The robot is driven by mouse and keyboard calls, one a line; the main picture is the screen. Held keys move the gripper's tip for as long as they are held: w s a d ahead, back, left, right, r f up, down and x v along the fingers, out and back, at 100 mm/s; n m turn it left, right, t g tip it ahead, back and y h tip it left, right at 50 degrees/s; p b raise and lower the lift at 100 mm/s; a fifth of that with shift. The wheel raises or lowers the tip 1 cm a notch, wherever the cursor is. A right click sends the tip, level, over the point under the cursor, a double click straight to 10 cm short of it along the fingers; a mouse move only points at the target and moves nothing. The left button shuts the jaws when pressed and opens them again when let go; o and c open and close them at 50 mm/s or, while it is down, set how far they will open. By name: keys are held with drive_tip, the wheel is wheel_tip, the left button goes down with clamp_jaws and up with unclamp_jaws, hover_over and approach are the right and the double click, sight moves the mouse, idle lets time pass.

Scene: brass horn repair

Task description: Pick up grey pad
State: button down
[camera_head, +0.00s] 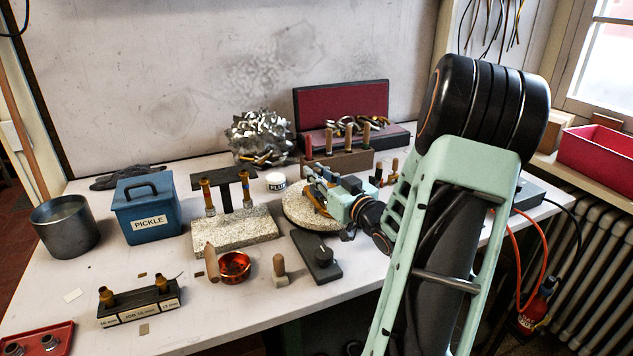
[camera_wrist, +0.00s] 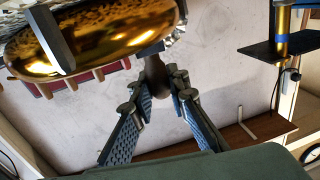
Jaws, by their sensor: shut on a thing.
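My gripper (camera_head: 318,184) is over the round stone slab (camera_head: 298,212) in the head view, with its fingers pointing left. In the wrist view my gripper (camera_wrist: 156,95) is shut around a dark brownish handle (camera_wrist: 155,74). A small grey block (camera_wrist: 149,50), which looks like the grey pad, is at the handle's far end. It is close to a shiny golden surface (camera_wrist: 110,50); I cannot tell whether they touch. In the head view the fingers hide the held thing.
A wooden-handled pale block (camera_head: 279,272), a copper bowl (camera_head: 234,267) and a dark block with a knob (camera_head: 316,256) stand in front of the slab. A tube stand (camera_head: 238,230) and blue PICKLE box (camera_head: 146,208) are left. The front right bench edge is clear.

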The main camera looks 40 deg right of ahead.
sight(316, 168)
drive_tip(key=shift+r, duration=0.55)
wheel_tip(316, 168, up, 2)
drive_tip(key=shift+r+p, duration=0.25)
drive_tip(key=shift+p, duration=0.25)
drive_tip(key=s+d+r+p, duration=0.1)
drive_tip(key=s+r+p, duration=0.2)
drive_tip(key=s+r, duration=0.6)
drive_tip(key=s, duration=0.5)
drive_tip(key=shift+d+r, duration=0.15)
drive_tip(key=shift+d, duration=0.15)
